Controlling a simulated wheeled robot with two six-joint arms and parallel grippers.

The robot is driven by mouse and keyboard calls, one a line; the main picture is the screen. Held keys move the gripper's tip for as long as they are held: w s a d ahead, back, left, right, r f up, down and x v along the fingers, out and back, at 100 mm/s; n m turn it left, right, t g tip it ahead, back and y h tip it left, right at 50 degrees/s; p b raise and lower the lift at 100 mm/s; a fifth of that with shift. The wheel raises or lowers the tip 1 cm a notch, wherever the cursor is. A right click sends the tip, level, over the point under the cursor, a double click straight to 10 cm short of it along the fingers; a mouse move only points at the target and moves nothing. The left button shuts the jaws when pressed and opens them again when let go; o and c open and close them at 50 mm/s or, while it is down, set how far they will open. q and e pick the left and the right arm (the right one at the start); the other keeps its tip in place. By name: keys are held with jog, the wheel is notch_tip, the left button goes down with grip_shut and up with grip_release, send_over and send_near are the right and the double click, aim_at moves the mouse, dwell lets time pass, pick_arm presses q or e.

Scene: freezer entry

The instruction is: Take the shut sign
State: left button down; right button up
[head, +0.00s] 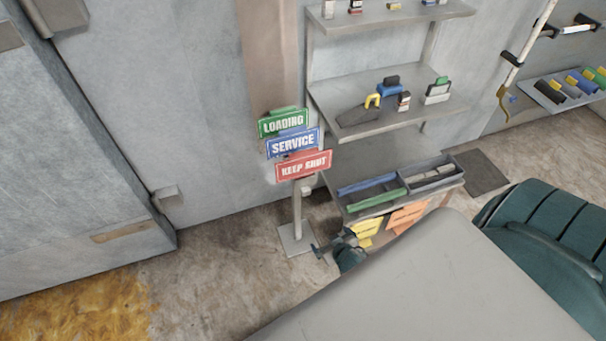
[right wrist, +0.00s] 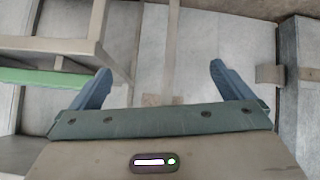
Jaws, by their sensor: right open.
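The red KEEP SHUT sign (head: 303,166) is the lowest of three signs on a post with a flat base (head: 298,238). It tilts slightly. Above it are the blue SERVICE sign (head: 293,144) and the green LOADING sign (head: 283,123). My right gripper (head: 320,250) is low beside the post's foot, below and apart from the red sign. In the right wrist view its jaws (right wrist: 168,84) are open with nothing between them, and I cannot make out the red sign. My left gripper is not in view.
A shelf unit (head: 400,100) stands close right of the signs, with small items on its boards. Its low tray (head: 455,180) holds blue and green strips. Yellow (head: 369,228) and orange (head: 407,217) cards hang below. The floor left of the post is clear.

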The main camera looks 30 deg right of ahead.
jog(key=w+r+t+b, duration=0.3)
jog(key=w+r+b, duration=0.1)
jog(key=w+r, duration=0.25)
jog(key=m+t+h+b, duration=0.2)
jog(key=t+b, duration=0.3)
jog(key=b, duration=0.2)
send_near(305, 154)
jog(key=x, duration=0.5)
jog(key=shift+a+p, duration=0.15)
jog(key=shift+p, duration=0.2)
jog(key=shift+p+x, duration=0.4)
jog(key=shift+x, duration=2.6)
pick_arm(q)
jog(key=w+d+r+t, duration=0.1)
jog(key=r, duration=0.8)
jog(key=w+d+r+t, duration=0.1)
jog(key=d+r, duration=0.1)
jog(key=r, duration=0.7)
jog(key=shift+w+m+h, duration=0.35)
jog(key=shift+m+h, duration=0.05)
pick_arm(e)
jog(key=shift+s+f+y, duration=0.1)
jog(key=shift+y, duration=0.2)
jog(key=c, duration=1.1)
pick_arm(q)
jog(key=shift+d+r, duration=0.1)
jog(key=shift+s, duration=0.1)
